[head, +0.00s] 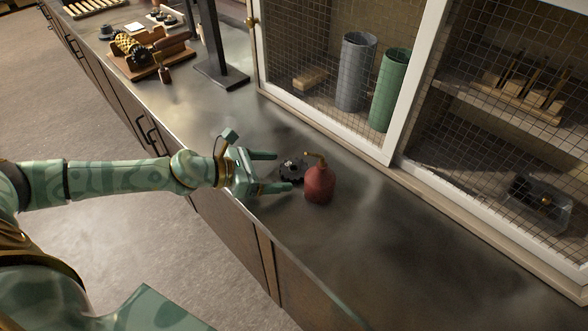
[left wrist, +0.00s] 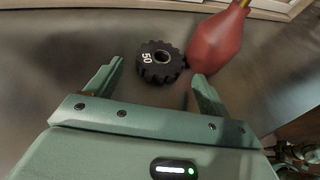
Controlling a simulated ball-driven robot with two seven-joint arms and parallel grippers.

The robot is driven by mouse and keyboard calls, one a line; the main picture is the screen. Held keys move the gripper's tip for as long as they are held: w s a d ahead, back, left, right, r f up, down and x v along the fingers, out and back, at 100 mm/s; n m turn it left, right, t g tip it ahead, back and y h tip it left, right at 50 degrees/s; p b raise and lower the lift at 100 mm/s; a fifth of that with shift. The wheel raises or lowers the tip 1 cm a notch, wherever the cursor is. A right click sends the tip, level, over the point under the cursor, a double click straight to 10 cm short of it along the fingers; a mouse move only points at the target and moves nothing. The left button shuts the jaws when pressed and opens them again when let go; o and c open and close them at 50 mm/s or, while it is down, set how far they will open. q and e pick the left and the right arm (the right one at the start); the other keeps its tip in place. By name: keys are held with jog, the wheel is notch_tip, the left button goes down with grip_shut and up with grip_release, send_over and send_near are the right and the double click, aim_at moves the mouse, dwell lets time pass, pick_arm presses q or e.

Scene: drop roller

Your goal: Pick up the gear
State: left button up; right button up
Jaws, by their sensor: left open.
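A small black gear (head: 293,170) lies on the dark metal counter, just beyond the fingertips of my left gripper (head: 283,171). In the left wrist view the gear (left wrist: 160,62) shows its toothed rim, a centre hole and the white mark "50". My left gripper (left wrist: 158,78) is open and empty there, with its fingers on either side of the near side of the gear, apart from it. My right gripper is not in view.
A red bottle (head: 320,184) with a brass spout stands right beside the gear, close to one finger. A mesh-fronted cabinet (head: 391,130) stands behind. A wooden roller device (head: 150,52) is at the far left. The counter (head: 400,240) to the right is clear.

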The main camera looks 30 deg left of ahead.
pick_arm(q)
jog(key=shift+x, duration=1.25)
jog(key=c, duration=1.3)
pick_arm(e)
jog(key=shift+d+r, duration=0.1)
pick_arm(q)
jog(key=shift+r, duration=0.1)
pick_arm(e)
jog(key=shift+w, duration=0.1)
